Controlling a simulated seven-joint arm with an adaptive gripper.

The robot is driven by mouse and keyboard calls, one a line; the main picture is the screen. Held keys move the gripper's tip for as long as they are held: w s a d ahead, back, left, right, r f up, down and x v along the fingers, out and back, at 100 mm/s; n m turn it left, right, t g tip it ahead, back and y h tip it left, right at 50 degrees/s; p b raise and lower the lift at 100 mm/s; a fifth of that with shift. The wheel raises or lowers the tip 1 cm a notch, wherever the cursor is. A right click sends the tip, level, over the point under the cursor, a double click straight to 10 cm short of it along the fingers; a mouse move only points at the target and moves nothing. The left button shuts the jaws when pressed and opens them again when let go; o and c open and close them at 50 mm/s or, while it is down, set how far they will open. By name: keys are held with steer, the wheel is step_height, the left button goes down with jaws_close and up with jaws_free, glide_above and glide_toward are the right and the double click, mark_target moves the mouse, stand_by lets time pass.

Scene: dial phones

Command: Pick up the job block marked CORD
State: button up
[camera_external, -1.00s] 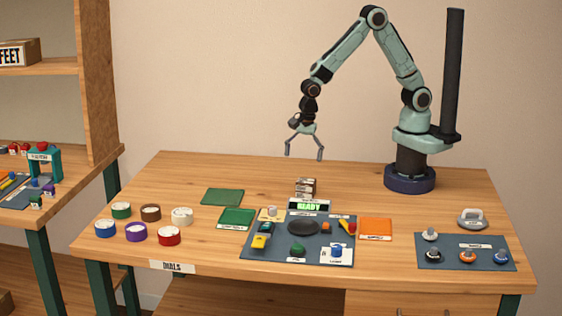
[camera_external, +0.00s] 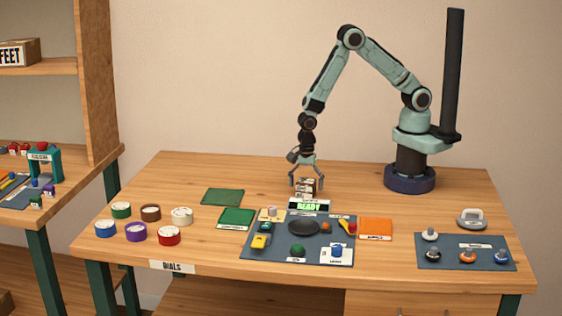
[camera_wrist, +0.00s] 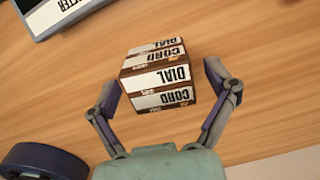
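A small stack of brown-edged blocks with white labels (camera_external: 304,190) stands behind the READY display in the external view. In the wrist view the stack (camera_wrist: 160,80) shows labels reading CORD and DIAL, upside down; I cannot tell cleanly which label belongs to which layer. The job block marked CORD is part of this stack. My gripper (camera_external: 306,184) is low over the stack, pointing down. In the wrist view my gripper (camera_wrist: 163,88) is open, one finger on each side of the blocks. Small gaps show beside them, and nothing is clearly held.
The READY display (camera_external: 309,206) stands just in front of the stack. A dark mat (camera_external: 275,256) with several small parts lies in front of it. A green tile (camera_external: 222,196) lies to the left and an orange one (camera_external: 376,228) to the right. Bare table surrounds the stack's back.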

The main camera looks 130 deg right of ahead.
steer(key=c, duration=0.9)
